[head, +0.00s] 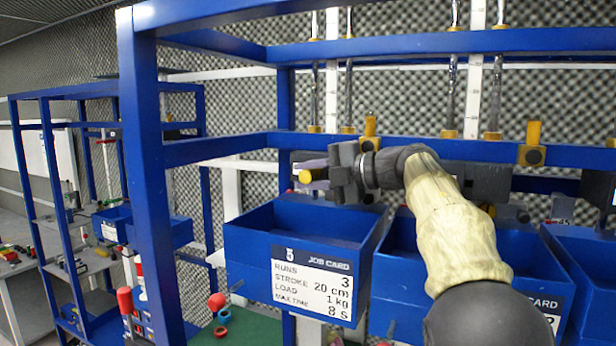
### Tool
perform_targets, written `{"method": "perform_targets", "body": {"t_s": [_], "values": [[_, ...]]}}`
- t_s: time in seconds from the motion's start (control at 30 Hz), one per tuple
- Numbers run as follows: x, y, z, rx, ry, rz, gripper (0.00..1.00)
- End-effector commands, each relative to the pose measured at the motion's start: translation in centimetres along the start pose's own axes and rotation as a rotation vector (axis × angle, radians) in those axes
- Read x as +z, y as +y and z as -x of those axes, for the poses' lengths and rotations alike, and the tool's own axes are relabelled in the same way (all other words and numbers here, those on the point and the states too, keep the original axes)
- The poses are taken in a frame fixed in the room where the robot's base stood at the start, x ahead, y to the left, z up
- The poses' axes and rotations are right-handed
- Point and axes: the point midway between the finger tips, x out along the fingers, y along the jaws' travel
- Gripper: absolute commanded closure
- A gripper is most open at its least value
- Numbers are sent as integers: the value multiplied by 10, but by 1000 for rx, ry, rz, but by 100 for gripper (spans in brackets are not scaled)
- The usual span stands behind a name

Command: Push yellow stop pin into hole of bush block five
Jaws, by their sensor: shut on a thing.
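My gripper (342,176) is shut on the yellow stop pin (312,174). The pin lies about level, its yellow end sticking out to the left of the dark jaws; the rest of it is hidden by them. A yellow bush block (370,128) shows just behind and above my gripper on the blue cross beam; its lower part and any hole are hidden. Another yellow bush block (533,142) with a dark round spot sits farther right on the beam. The blue bin with job card 5 (320,279) is below my gripper.
More blue bins (400,262) stand to the right, partly behind my arm. A blue upright (150,180) rises at the left. Several metal rods (451,95) hang above the beam. A red-topped thing (126,300) and a red ball (216,302) are at lower left.

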Motion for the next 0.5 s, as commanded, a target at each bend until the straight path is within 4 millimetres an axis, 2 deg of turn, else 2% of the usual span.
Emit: {"method": "perform_targets", "body": {"t_s": [0.37,0.4,0.5], "values": [[8,0,0,0,-1,1,100],[8,0,0,0,0,1,74],[8,0,0,0,0,1,54]]}}
